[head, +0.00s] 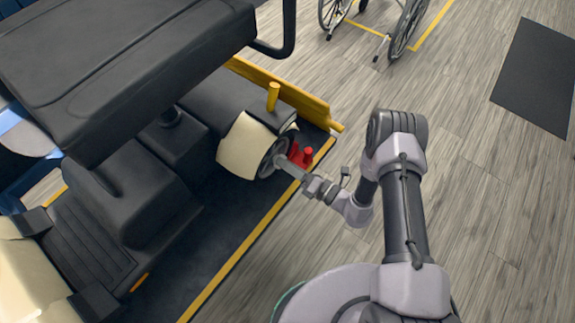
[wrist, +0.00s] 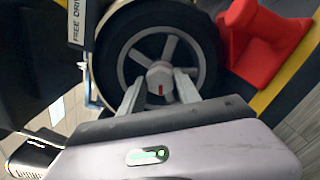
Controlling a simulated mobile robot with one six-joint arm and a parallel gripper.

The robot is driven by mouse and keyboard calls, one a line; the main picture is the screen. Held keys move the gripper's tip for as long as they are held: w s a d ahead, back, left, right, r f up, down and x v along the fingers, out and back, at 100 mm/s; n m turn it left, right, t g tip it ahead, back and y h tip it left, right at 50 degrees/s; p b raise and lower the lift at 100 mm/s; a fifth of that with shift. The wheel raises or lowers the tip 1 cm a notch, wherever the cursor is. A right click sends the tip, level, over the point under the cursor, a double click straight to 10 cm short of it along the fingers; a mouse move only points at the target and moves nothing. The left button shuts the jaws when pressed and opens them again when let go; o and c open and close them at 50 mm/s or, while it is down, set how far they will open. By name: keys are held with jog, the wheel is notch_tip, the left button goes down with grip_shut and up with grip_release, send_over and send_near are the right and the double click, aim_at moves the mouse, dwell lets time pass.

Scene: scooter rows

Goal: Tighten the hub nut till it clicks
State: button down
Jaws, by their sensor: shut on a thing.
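The hub nut (wrist: 160,76) is a pale grey hexagonal piece with a red mark, at the centre of the spoked wheel (wrist: 127,42) in the wrist view. The black-tyred wheel also shows under a cream fender in the head view (head: 267,163). My gripper (wrist: 161,88) reaches in from below, with one finger on each side of the nut, shut on it. In the head view my gripper (head: 284,161) points at the hub, and the nut is hidden there.
A red wheel chock (head: 301,156) sits right beside the wheel. A yellow lever (head: 273,97) stands above the cream fender (head: 240,146). The black seat (head: 130,60) overhangs at upper left. A wheelchair (head: 402,28) stands at the back. Open floor lies to the right, with a dark mat (head: 537,75).

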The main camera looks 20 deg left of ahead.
jog(key=shift+m, duration=1.2)
jog(key=c, duration=0.9)
grip_release()
jog(key=shift+o, duration=0.2)
jog(key=p+v, duration=0.4)
jog(key=v, duration=1.3)
jog(key=shift+s+d, duration=0.2)
